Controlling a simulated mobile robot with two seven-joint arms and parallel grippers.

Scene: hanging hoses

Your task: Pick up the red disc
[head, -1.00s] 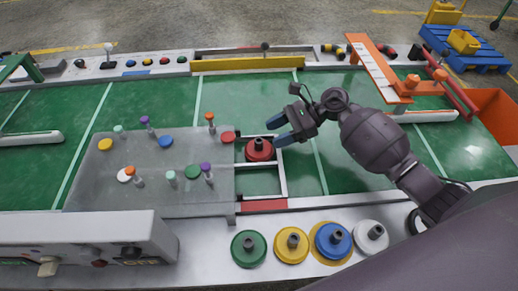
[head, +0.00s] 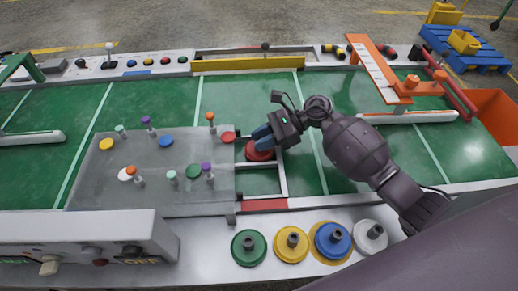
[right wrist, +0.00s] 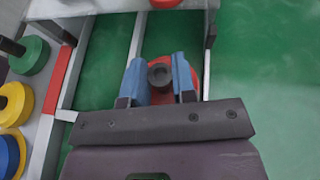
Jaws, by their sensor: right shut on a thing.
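The red disc (head: 259,153) lies in the white frame beside the grey board, partly hidden under my right gripper in the head view. My right gripper (head: 262,137) is over it, with its blue fingers on the disc's dark knob. In the right wrist view the fingers of the right gripper (right wrist: 160,76) stand on both sides of the knob, and the red disc (right wrist: 190,70) shows behind and beneath them. The disc appears to be still resting in the frame. My left gripper is not in view.
Green, yellow, blue and white knobbed discs (head: 291,244) stand in a row on the front ledge. The grey board (head: 150,170) with several pegs and coloured spots is left of the frame. An orange structure (head: 385,75) stands at the right.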

